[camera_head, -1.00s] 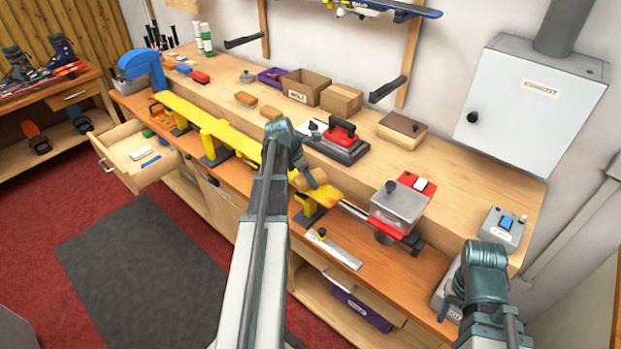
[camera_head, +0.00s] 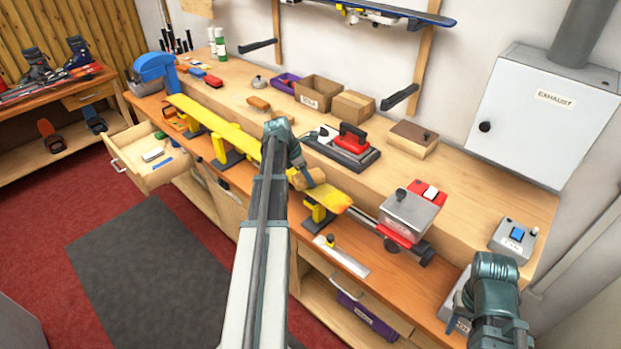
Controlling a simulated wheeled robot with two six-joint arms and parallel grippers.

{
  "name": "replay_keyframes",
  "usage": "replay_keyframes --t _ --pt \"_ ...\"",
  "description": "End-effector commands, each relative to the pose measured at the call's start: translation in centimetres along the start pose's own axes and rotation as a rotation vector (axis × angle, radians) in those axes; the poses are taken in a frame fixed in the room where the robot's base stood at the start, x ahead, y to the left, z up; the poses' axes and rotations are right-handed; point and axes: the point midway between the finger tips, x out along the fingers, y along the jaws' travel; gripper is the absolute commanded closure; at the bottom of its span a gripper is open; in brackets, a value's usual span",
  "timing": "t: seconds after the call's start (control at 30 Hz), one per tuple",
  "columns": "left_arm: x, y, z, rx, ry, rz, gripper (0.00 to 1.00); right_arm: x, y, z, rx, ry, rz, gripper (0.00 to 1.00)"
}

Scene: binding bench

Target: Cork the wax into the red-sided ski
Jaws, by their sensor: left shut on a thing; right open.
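A long ski (camera_head: 222,125) lies base up in the vises, its top face yellow. I cannot make out a red side on it. My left gripper (camera_head: 312,174) is over the ski near its right end, shut on a tan cork block (camera_head: 307,180). The cork is at the ski's surface; whether it presses on it I cannot tell. My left arm hides part of the ski's middle. My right gripper (camera_head: 460,306) is open and empty at the bench's right end, its fingers partly hidden by its own wrist.
A red waxing iron (camera_head: 352,138) sits on a dark pad behind the ski. A grey box-shaped device (camera_head: 402,212) stands right of the ski's end. A scraper (camera_head: 342,257) lies at the front edge. An open drawer (camera_head: 145,167) juts out at left.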

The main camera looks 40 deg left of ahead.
Motion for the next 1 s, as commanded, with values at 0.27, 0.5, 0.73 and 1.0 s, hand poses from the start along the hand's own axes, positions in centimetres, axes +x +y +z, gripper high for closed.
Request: replay_keyframes --t 0.27,0.5,0.73,1.0 --pt "-0.3 1.7 -0.6 0.0 0.002 0.002 0.76 -0.1 0.0 0.0 0.0 0.0 0.0 0.5" --pt "-0.4 2.1 -0.7 0.0 0.001 0.002 0.76 -0.1 0.0 0.0 0.0 0.0 0.0 0.5" --pt "-0.7 3.8 -1.3 -0.002 0.0 0.002 0.76 -0.2 0.0 0.0 0.0 0.0 0.0 0.5" --pt "-0.9 4.8 -1.7 0.001 0.0 0.001 0.76 -0.2 0.0 0.0 0.0 0.0 0.0 0.5"
